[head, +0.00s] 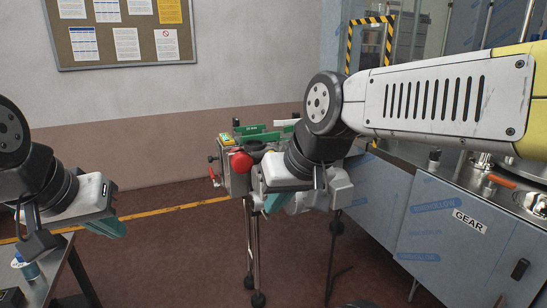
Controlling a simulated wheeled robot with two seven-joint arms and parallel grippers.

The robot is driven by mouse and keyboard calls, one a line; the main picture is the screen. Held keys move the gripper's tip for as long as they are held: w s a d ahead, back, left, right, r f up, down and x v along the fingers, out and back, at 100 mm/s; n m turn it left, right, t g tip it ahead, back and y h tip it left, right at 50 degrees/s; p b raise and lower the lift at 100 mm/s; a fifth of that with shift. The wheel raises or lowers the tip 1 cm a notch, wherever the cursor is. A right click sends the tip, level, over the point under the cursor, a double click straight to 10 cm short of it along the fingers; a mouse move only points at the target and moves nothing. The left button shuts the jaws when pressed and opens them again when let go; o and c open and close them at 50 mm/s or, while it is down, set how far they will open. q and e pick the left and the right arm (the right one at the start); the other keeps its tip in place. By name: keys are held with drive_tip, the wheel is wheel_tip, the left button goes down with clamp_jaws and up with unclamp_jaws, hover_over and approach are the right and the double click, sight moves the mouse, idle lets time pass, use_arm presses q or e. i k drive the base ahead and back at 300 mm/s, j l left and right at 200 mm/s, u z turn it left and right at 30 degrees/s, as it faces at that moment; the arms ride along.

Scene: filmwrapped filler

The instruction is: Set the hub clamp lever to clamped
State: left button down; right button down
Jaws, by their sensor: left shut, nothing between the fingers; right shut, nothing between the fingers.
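An orange lever (502,181) lies on the metal deck of the film-wrapped machine at the far right, near a round metal part. A smaller red-handled lever (213,170) hangs on the left side of the conveyor unit in the middle. No label shows which one is the hub clamp lever, and its set position cannot be read. My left gripper (108,226) is at the left with teal fingers, shut and empty, far from both levers. My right gripper (275,204) is shut and empty in front of the conveyor unit, apart from the orange lever.
The conveyor unit (240,177) has a red knob and thin legs. The machine cabinet (418,238) marked GEAR fills the right side. A dark table (62,268) with a bottle (27,267) stands at lower left. The floor between is mostly clear.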

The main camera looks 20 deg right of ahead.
sight(492, 179)
drive_tip(key=i+j+z, duration=0.1)
drive_tip(key=z, duration=1.05)
drive_tip(key=i+l, duration=0.2)
drive_tip(key=l, duration=0.15)
drive_tip(key=i+l, duration=0.25)
drive_tip(key=l, duration=0.15)
drive_tip(key=i+l, duration=0.2)
drive_tip(key=l, duration=0.15)
